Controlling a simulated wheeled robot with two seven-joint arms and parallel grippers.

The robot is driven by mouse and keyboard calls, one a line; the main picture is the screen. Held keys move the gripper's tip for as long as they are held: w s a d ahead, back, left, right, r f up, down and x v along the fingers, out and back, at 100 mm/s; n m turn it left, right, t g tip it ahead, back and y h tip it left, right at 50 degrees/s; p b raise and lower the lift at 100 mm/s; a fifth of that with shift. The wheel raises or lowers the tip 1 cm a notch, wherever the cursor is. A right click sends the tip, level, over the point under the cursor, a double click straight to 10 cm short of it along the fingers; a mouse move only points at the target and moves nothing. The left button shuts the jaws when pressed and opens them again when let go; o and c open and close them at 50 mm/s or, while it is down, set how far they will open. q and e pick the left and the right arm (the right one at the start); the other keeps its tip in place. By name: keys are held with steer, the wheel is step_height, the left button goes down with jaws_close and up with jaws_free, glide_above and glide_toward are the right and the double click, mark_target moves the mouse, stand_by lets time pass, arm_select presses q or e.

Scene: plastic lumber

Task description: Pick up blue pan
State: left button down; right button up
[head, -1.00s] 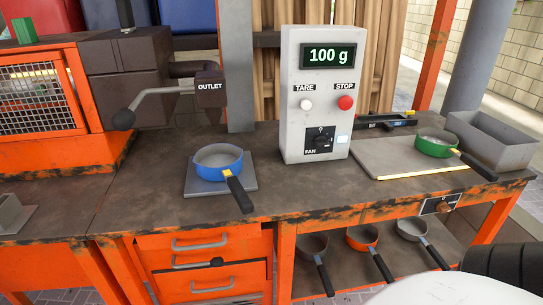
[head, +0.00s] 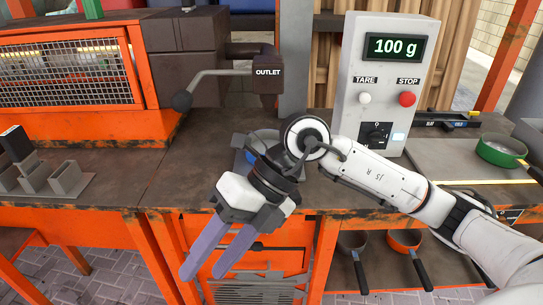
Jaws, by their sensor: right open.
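The blue pan (head: 259,141) sits on a small grey plate on the workbench, below the outlet. Only parts of its rim and blue side show; my right wrist hides most of it, and its handle is not visible. My right gripper (head: 203,272) reaches in from the right across the pan. Its two purple-grey fingers are spread apart and empty. They point down and left, in front of the bench's front edge and nearer to me than the pan. My left gripper is out of view.
The control box (head: 386,85) reads 100 g and stands right of the pan. The outlet lever (head: 181,101) juts out at left. A green pan (head: 501,153) is at right. Grey metal moulds (head: 50,179) stand at left. More pans, including an orange one (head: 404,240), are on the lower shelf.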

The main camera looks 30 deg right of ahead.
steer(key=w+d+r+m+t+h, duration=0.1)
steer(key=w+d+r+h, duration=0.1)
steer(key=d, duration=0.4)
steer(key=w+d+r+m+t+h, duration=0.1)
steer(key=w+d+r+h, duration=0.1)
steer(key=d+h, duration=0.2)
steer(key=w+d+r+m+t+h, duration=0.1)
steer(key=w+d+m+t+h, duration=0.1)
steer(key=d, duration=0.7)
steer(key=shift+w+d+r+h, duration=0.35)
steer(key=shift+w+r+h, duration=0.1)
steer(key=shift+h, duration=0.25)
steer(key=shift+w+d, duration=0.15)
steer(key=shift+d, duration=0.4)
steer(key=x, duration=0.3)
steer(key=shift+w+d+f, duration=0.15)
steer(key=shift+w+f, duration=0.05)
steer(key=shift+f, duration=0.1)
steer(key=shift+p+x, duration=0.4)
steer(key=shift+x, duration=2.65)
steer(key=shift+d+r, duration=0.1)
jaws_close()
steer(key=shift+w, duration=0.15)
